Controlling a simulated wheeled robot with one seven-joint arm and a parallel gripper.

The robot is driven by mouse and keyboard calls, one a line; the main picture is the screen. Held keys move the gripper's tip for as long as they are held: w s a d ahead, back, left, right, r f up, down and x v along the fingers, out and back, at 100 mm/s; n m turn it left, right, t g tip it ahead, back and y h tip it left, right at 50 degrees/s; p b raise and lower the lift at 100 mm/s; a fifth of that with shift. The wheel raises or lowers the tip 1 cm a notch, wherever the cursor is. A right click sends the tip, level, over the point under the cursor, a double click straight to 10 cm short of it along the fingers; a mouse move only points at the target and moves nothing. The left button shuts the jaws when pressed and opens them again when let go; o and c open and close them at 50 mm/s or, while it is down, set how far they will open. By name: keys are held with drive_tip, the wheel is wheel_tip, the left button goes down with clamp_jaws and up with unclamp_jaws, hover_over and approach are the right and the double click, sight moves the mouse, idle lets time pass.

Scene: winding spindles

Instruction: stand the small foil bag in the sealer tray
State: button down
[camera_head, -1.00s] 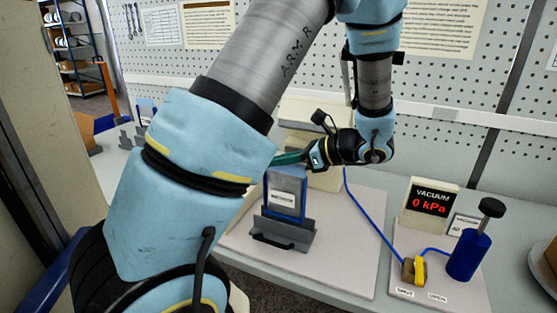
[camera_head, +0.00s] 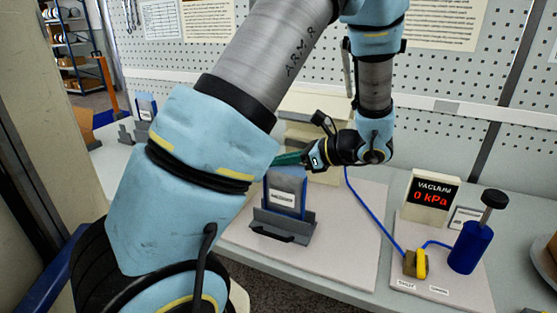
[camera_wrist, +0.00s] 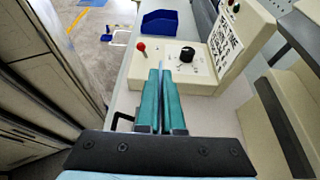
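My gripper (camera_head: 291,159), with teal fingers, is at the bag's top edge. In the wrist view, the fingers (camera_wrist: 161,98) are close together with a thin pale edge between them, and they are shut on the bag. The cream sealer (camera_head: 325,140) stands behind, partly hidden by my wrist.
On the right stand a vacuum display (camera_head: 434,196), a yellow valve (camera_head: 420,264) and a blue pump (camera_head: 469,248). A blue hose runs to the valve. Another blue bag (camera_head: 146,106) stands in a holder at the left. A blue bin (camera_wrist: 159,23) lies beyond the sealer panel (camera_wrist: 180,62).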

drive_tip(key=shift+f+b, duration=0.75)
drive_tip(key=shift+f, duration=0.5)
drive_tip(key=c, duration=1)
unclamp_jaws()
drive_tip(key=b+v, duration=0.3)
drive_tip(key=v, duration=0.7)
drive_tip(key=shift+s+d+r, duration=0.15)
drive_tip(key=shift+d+r, duration=0.05)
drive_tip(key=shift+d, duration=0.1)
drive_tip(key=shift+d, duration=0.1)
